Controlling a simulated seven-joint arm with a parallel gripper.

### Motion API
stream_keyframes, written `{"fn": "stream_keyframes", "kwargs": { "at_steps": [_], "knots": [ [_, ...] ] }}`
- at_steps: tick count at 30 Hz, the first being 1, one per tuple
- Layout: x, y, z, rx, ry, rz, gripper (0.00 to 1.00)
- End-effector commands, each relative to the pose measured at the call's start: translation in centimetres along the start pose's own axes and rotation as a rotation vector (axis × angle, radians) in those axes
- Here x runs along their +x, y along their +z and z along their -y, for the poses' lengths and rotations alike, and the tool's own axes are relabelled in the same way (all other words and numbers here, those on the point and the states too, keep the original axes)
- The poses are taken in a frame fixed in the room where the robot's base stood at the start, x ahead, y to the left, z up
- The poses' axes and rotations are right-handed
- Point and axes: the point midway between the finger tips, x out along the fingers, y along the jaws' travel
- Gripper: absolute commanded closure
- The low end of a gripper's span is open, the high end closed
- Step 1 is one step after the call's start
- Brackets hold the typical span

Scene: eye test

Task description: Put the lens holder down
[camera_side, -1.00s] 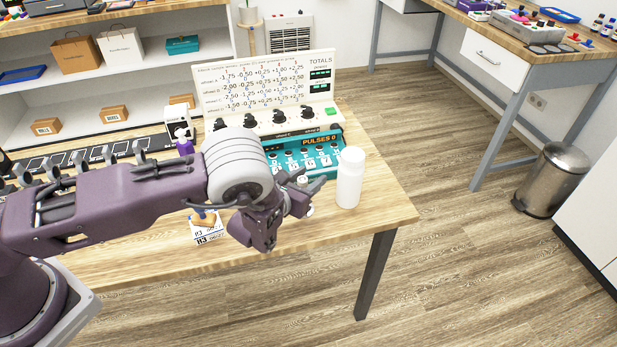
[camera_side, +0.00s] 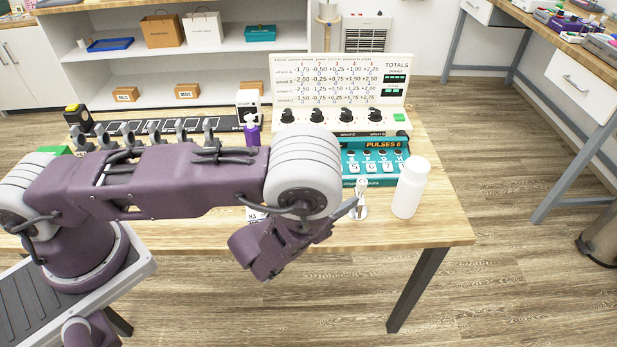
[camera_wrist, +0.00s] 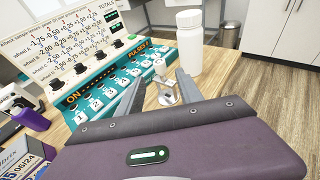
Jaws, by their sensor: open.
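A small pale stand-like piece, which I take for the lens holder (camera_side: 360,203), stands on the wooden table just left of a white bottle. In the wrist view the lens holder (camera_wrist: 167,92) shows between the two grey fingers of my gripper (camera_wrist: 160,80). The fingers are spread, with visible gaps on both sides of it. In the side view my gripper (camera_side: 350,208) is at the holder's left, partly hidden by my wrist. The holder's base appears to be on the table, but contact is too small to tell surely.
The white bottle (camera_side: 411,188) stands close at the right, near the table's edge. A teal console (camera_side: 375,168) with buttons and a dial board (camera_side: 335,90) are behind. A purple bottle (camera_side: 252,133) stands further left. A printed card (camera_side: 256,215) lies partly behind my arm.

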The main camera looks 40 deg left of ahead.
Motion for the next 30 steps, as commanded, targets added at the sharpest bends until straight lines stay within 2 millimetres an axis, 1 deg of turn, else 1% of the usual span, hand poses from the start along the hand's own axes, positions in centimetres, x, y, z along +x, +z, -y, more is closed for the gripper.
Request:
{"fn": "stream_keyframes", "kwargs": {
  "at_steps": [3,5,7,8,9,10,11,12,13,14,15,16,17,18,19,20,21,23,24,26,27,30],
  "knots": [
    [0.0,0.0,0.0,0.000,0.000,0.000,0.57],
    [0.0,0.4,-0.3,-0.008,0.012,0.007,0.57],
    [-0.1,2.8,-1.9,-0.049,0.083,0.043,0.57],
    [-0.3,4.4,-3.2,-0.083,0.138,0.067,0.57],
    [-0.9,7.0,-5.6,-0.144,0.235,0.108,0.57],
    [-1.7,9.2,-7.9,-0.203,0.326,0.142,0.57],
    [-3.0,11.3,-10.5,-0.272,0.427,0.175,0.57],
    [-5.3,13.7,-14.1,-0.379,0.573,0.215,0.57],
    [-7.4,15.0,-16.7,-0.468,0.683,0.240,0.57],
    [-9.8,15.9,-19.0,-0.562,0.790,0.261,0.57],
    [-13.2,16.6,-21.5,-0.699,0.927,0.282,0.57],
    [-15.9,16.7,-23.1,-0.810,1.026,0.293,0.57],
    [-18.5,16.4,-24.1,-0.928,1.121,0.300,0.57],
    [-21.9,15.8,-24.9,-1.096,1.233,0.303,0.57],
    [-24.3,15.2,-24.9,-1.231,1.308,0.300,0.57],
    [-26.4,14.6,-24.5,-1.372,1.372,0.293,0.57],
    [-28.8,13.8,-23.4,-1.568,1.437,0.279,0.57],
    [-31.4,13.1,-20.9,-1.870,1.492,0.247,0.57],
    [-32.5,13.0,-18.9,-2.066,1.495,0.219,0.57],
    [-33.4,13.6,-16.1,-2.338,1.458,0.174,0.57],
    [-33.8,14.3,-14.4,-2.493,1.414,0.145,0.57],
    [-34.3,16.2,-11.4,-2.771,1.287,0.078,0.57]
  ]
}}
